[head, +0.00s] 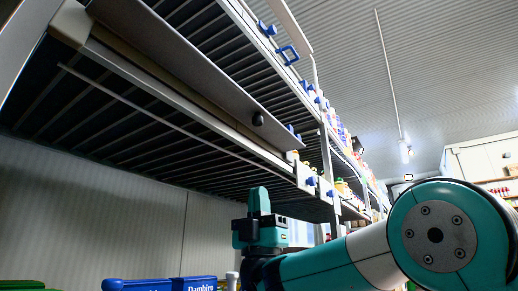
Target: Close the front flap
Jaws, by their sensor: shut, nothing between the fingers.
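The front flap (185,65) is a long grey panel along the front edge of a slatted shelf at the upper left, seen from below. My gripper (259,198) points up below the shelf, lower and left of the flap's right end in the picture. It is shut, with nothing in it, and appears apart from the flap and the knob. The flap's upper face is hidden.
Slatted shelves (150,125) overhang my gripper. Blue fittings (288,54) and small white plates (306,178) sit on the rack's front edge. Bottles (345,140) line the shelves farther back. A blue crate (195,284) shows at the bottom edge. Open space lies right of the rack.

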